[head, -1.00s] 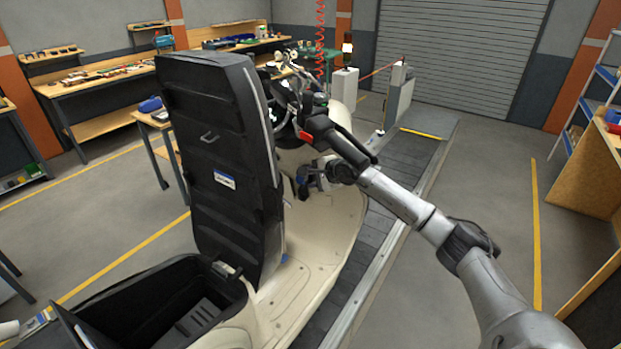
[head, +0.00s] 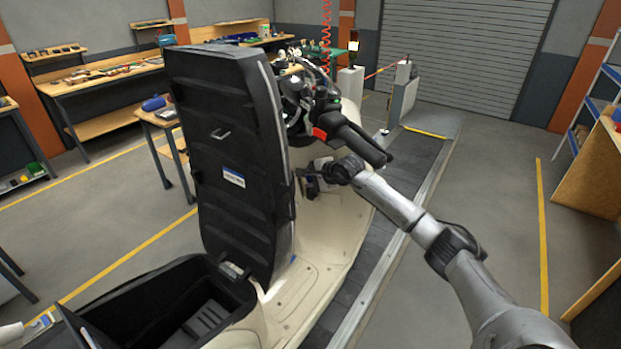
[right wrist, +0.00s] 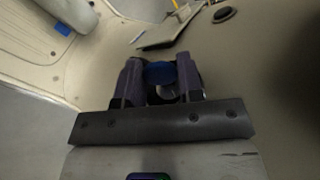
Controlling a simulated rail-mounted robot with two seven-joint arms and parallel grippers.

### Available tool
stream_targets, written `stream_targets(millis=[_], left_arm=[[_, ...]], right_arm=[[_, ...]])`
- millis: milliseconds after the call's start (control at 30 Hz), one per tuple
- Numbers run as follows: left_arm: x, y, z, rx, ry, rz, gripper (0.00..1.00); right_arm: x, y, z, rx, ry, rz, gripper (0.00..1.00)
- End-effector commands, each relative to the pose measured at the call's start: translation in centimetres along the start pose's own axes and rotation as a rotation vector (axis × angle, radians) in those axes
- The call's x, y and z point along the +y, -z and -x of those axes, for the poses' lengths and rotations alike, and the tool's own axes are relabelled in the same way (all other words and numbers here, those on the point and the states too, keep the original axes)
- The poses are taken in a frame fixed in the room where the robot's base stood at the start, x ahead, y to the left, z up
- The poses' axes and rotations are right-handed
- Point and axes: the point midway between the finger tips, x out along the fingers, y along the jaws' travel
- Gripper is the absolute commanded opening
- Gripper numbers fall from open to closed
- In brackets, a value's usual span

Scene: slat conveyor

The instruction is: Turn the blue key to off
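The blue key (right wrist: 160,73) shows in the right wrist view, in front of the beige scooter panel. A dark and silver round part (right wrist: 166,93) lies just below it in the picture. My right gripper (right wrist: 160,66) has one dark finger on each side of the key. The blue fills the gap between the fingers, but I cannot tell whether they press on it. In the head view my right gripper (head: 308,184) is at the scooter's inner front panel, below the handlebar; the key is hidden there.
The scooter's raised black seat (head: 222,150) stands left of my right arm, above the open storage bin (head: 165,305). The handlebar grip (head: 362,147) is close above my wrist. The beige footboard (head: 318,265) is clear. The slat conveyor (head: 415,160) runs beneath.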

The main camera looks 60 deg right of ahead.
Motion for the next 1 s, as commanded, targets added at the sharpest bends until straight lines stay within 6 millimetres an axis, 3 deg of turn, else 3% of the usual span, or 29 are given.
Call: stream_targets(millis=[167, 200, 367, 1000], left_arm=[[0.0, 0.0, 0.0, -0.001, 0.001, -0.001, 0.43], [0.0, 0.0, 0.0, -0.001, 0.001, -0.001, 0.43], [-0.2, -0.1, 0.0, -0.001, 0.005, -0.006, 0.43], [-0.4, 1.0, 3.4, -0.003, 0.008, -0.01, 0.43]], right_arm=[[0.0, 0.0, 0.0, 0.0, 0.0, 0.0, 0.14], [0.0, 0.0, 0.0, 0.0, 0.0, 0.0, 0.32], [0.0, 0.0, 0.0, 0.0, 0.0, 0.0, 0.17], [-0.4, -0.2, 0.1, 0.049, -0.192, 0.034, 0.17]])
